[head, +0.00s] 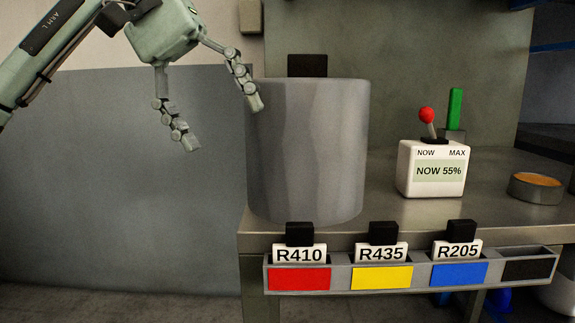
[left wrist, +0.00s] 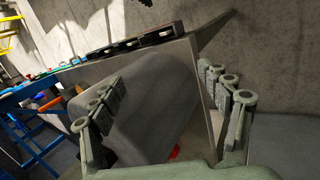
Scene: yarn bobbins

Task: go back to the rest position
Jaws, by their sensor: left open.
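My left gripper (head: 218,122) is open and empty. In the head view it hangs at the upper left, with its right finger in front of the upper left edge of a large grey cylinder (head: 308,150). In the left wrist view, its two spread fingers (left wrist: 165,108) have nothing between them that they hold, and the grey cylinder (left wrist: 150,95) lies beyond them. Whether the finger touches the cylinder I cannot tell. My right gripper does not show in either view.
The cylinder stands on a metal bench (head: 385,213). A white box (head: 432,180) reading "NOW 55%" with a red-knobbed lever and a round tin (head: 536,188) stand to its right. A rack (head: 341,279) with labels R410, R435 and R205 runs along the front edge. Left of the bench is open.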

